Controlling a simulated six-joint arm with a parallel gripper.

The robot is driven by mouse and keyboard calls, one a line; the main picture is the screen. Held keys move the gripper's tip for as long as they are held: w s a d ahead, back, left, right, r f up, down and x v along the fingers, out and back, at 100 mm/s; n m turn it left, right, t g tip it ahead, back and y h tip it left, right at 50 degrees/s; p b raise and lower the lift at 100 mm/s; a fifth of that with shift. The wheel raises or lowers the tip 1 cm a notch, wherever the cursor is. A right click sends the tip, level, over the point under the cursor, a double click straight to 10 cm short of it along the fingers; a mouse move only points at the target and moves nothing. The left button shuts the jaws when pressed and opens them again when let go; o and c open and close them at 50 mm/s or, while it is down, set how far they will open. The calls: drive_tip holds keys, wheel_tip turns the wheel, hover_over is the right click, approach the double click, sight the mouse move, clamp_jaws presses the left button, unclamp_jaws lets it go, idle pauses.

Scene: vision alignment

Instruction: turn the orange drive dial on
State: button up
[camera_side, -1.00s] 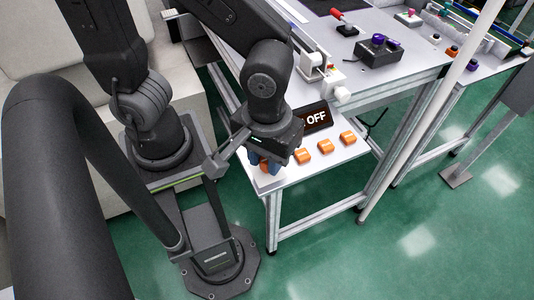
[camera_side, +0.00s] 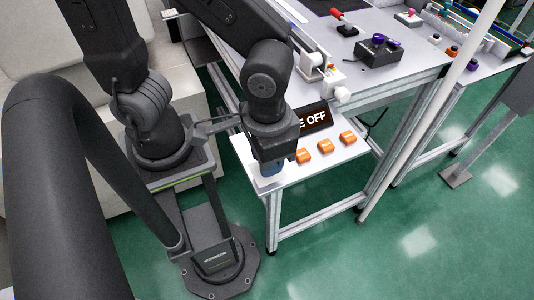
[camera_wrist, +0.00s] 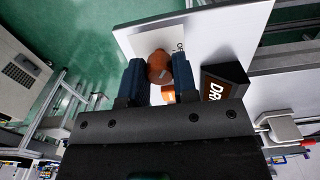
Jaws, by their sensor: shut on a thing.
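The orange drive dial (camera_wrist: 159,66) shows between my two blue fingers in the wrist view. My gripper (camera_wrist: 157,75) is shut on it, with a finger on either side. In the side view my gripper (camera_side: 269,167) points down at the near left end of the low white shelf (camera_side: 314,166), and its body hides the dial there. A dark sign (camera_side: 314,117) behind the gripper shows "E OFF", its left part hidden. Part of the sign (camera_wrist: 226,80), reading "DR", also shows in the wrist view.
Three orange knobs (camera_side: 325,146) stand in a row on the shelf, right of my gripper. A higher table (camera_side: 400,75) behind carries a dark box with a purple knob (camera_side: 378,50). A pale post (camera_side: 425,135) stands at the right.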

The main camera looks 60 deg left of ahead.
drive_tip(key=m, duration=0.5)
drive_tip(key=shift+m, duration=0.3)
drive_tip(key=m, duration=0.5)
idle(0.4)
drive_tip(key=o, duration=0.9)
drive_tip(key=shift+o, duration=0.2)
drive_tip(key=shift+r, duration=0.1)
wheel_tip(320, 180, up, 14)
